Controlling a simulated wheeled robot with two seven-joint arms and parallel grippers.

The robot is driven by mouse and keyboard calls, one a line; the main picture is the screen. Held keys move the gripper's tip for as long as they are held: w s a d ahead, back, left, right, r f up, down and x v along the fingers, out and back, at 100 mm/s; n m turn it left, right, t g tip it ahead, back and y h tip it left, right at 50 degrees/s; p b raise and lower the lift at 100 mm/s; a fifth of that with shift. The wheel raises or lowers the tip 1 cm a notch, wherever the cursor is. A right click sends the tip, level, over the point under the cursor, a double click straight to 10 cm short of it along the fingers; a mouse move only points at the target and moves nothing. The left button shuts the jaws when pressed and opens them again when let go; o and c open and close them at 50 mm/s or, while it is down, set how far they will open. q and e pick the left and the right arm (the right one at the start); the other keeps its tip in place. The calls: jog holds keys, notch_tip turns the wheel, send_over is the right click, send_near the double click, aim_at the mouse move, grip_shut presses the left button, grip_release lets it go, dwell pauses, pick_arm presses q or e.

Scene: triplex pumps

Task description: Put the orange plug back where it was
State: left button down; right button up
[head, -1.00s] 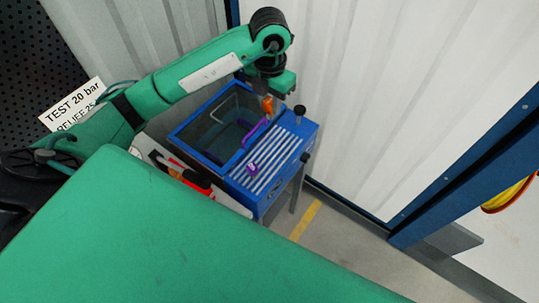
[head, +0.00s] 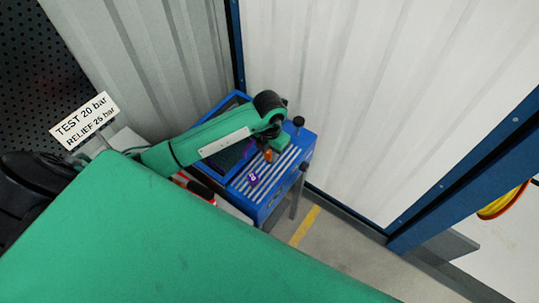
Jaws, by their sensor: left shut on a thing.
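The orange plug (head: 268,156) shows small below the end of my left arm, over the striped top of the blue bench unit (head: 285,197). My left gripper (head: 267,150) is shut on the plug and points down. The arm hides most of the gripper, and I cannot tell whether the plug touches the slats. My right gripper is out of view.
A purple item (head: 253,179) lies on the slats near the plug. A black knob (head: 298,121) stands at the unit's back corner. The unit's basin is partly hidden by my arm. A wall stands behind, with a blue post (head: 470,190) at right.

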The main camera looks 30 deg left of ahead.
aim_at(270, 159)
pick_arm(q)
notch_tip(270, 159, down, 3)
jog(key=shift+f+p, duration=0.1)
jog(key=shift+p, duration=0.5)
jog(key=shift+f, duration=0.3)
jog(key=shift+f, duration=0.1)
jog(key=shift+f, duration=0.15)
jog(key=c, duration=1.1)
grip_release()
